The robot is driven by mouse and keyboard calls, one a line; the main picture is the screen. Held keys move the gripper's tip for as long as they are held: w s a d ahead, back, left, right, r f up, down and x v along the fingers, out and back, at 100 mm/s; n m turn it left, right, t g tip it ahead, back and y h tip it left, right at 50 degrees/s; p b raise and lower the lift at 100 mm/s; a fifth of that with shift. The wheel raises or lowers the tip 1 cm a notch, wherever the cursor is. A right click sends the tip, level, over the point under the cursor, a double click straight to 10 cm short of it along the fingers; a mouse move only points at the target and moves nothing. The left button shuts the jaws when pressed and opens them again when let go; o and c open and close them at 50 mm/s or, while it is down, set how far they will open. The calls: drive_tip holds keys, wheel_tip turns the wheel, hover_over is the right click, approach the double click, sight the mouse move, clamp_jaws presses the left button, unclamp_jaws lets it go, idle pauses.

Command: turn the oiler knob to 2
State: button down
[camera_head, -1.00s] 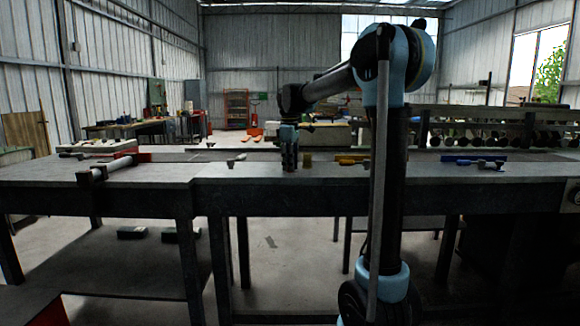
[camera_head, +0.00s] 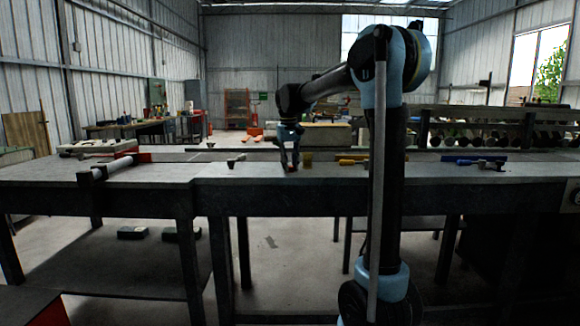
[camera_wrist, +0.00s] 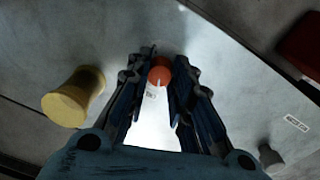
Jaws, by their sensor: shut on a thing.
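The oiler knob is a small orange-red round knob (camera_wrist: 159,75) with a pale mark on its near edge. In the wrist view it sits between the two fingertips of my gripper (camera_wrist: 158,72), which is shut on it. A small pale label (camera_wrist: 151,92) lies just below the knob; its print is too small to read. In the head view my gripper (camera_head: 289,162) points down at the bench top, with a bit of the red knob (camera_head: 291,169) showing at its tips.
A yellow flared piece (camera_wrist: 73,97) stands left of my fingers. A grey knob (camera_wrist: 270,157) is at lower right and a dark red object (camera_wrist: 302,43) at upper right. Yellow (camera_head: 350,161) and blue (camera_head: 480,161) items lie further right on the bench (camera_head: 400,177).

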drive_tip(key=m, duration=0.7)
drive_tip(key=shift+w, duration=0.15)
drive_tip(key=m, duration=0.7)
drive_tip(key=shift+g, duration=0.3)
drive_tip(key=c, duration=1.4)
unclamp_jaws()
drive_tip(key=shift+r, duration=0.1)
wheel_tip(320, 180, up, 12)
drive_tip(key=shift+w, duration=0.25)
